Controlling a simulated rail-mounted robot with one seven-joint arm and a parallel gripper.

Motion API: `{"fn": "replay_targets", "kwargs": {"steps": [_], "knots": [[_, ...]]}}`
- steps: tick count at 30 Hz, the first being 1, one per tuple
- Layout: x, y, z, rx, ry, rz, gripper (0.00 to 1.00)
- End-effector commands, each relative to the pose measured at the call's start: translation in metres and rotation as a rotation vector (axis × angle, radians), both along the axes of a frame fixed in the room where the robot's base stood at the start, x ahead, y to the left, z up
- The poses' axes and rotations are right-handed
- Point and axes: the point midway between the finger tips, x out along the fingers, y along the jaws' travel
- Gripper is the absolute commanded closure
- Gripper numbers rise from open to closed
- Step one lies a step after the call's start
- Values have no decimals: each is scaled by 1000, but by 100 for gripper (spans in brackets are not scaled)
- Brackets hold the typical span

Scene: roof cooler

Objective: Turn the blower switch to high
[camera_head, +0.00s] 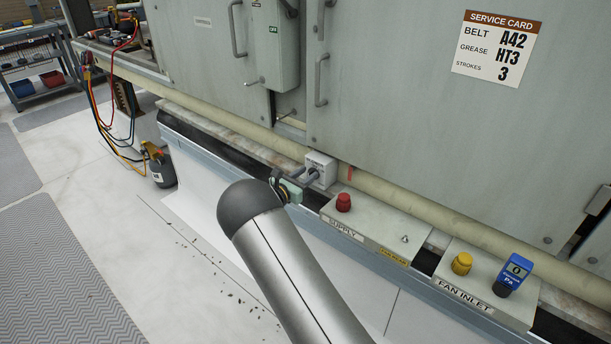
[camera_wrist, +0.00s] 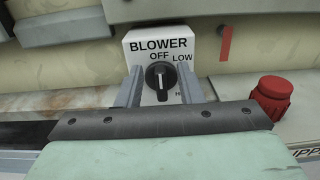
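The blower switch is a white box (camera_wrist: 190,45) marked BLOWER, OFF and LOW, with an H partly visible lower right. Its round black knob (camera_wrist: 160,76) has a white pointer standing upright, toward OFF. In the head view the box (camera_head: 321,162) sits low on the cabinet front, and its knob is hidden behind my gripper (camera_head: 307,173). In the wrist view my gripper (camera_wrist: 160,70) has its two grey fingers on either side of the knob, with narrow gaps showing; they look open, and I cannot tell whether either touches it.
A red cap (camera_wrist: 272,97) stands right of the switch, on the SUPPLY box (camera_head: 372,225) in the head view. Farther right are a yellow knob (camera_head: 462,263) and a blue gauge (camera_head: 513,273). A pale pipe (camera_head: 400,197) runs along the cabinet.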

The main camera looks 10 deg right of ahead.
Motion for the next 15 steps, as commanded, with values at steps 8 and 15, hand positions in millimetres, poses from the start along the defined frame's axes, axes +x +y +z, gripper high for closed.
{"fn": "replay_targets", "kwargs": {"steps": [8, 15], "knots": [[1, -2, 0, 0, 0, 0, 66], [1, -2, 0, 0, 0, 0, 100]]}}
